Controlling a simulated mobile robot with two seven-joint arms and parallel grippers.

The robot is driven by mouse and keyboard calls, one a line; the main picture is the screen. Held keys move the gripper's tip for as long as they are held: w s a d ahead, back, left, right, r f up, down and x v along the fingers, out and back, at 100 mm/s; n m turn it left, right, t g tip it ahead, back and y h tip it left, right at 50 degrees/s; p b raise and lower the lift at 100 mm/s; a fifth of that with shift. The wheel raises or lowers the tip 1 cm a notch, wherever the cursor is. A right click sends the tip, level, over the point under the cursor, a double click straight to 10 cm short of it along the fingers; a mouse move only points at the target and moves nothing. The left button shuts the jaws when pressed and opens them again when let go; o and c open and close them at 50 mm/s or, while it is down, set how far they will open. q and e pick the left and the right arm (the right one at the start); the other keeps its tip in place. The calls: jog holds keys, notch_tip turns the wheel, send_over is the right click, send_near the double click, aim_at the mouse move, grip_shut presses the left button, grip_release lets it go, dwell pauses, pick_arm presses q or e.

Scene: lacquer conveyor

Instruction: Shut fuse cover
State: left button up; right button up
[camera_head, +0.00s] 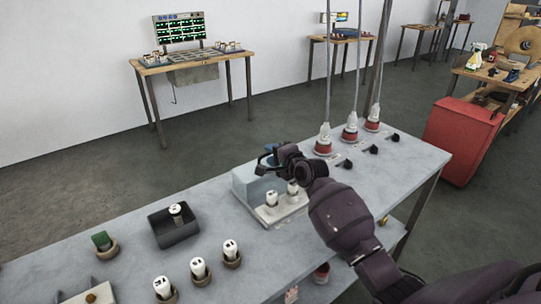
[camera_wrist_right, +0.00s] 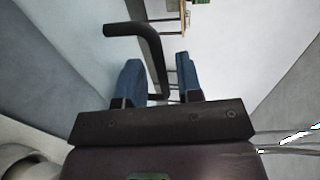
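The fuse cover (camera_head: 246,184) is a pale blue-grey box-like lid. It stands raised at the back of a light fuse base (camera_head: 270,215) that holds two white fuses (camera_head: 271,198). My right gripper (camera_head: 268,160) is at the top of the cover. In the right wrist view, the cover's dark bent handle (camera_wrist_right: 150,45) runs between the two blue fingertips (camera_wrist_right: 160,80). The fingers are apart, and firm contact with the handle does not show. My right forearm hides part of the base's right side. My left gripper is out of view.
A dark tray (camera_head: 178,236) with one fuse stands left on the grey bench (camera_head: 215,205). Several fuses in round holders (camera_head: 199,269) stand at the front. Red-based hanging connectors (camera_head: 350,133) and black knobs (camera_head: 373,149) are at the right rear.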

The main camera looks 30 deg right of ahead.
jog(key=shift+w+a, duration=0.1)
jog(key=shift+w, duration=0.4)
grip_shut()
